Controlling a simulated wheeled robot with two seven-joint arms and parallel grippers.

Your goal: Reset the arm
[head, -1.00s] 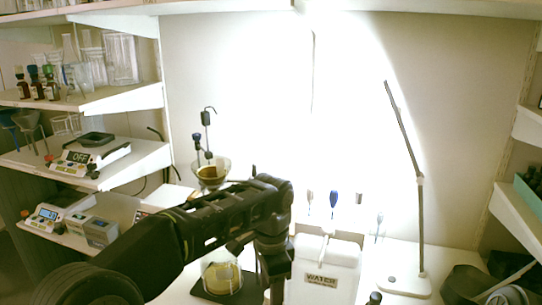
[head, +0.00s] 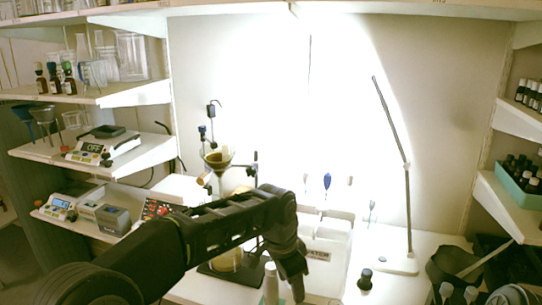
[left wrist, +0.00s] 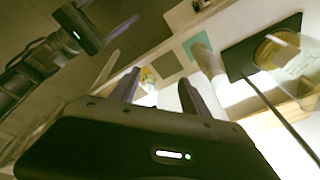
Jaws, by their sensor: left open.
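My left arm comes in from the left in the head view and bends down at its wrist in front of the white water container (head: 328,250). My left gripper (head: 285,294) points down near the bottom edge, beside a small pale upright object (head: 270,275). In the left wrist view its two dark fingers (left wrist: 160,92) stand apart with nothing held between them. The gripper is open and empty.
The glass beaker (head: 228,262) on a dark plate stands behind my left forearm. A lamp (head: 397,264) and a dark-capped bottle (head: 365,280) stand to the right. Shelves hold scales (head: 95,148) at left and a teal bottle tray (head: 520,180) at right.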

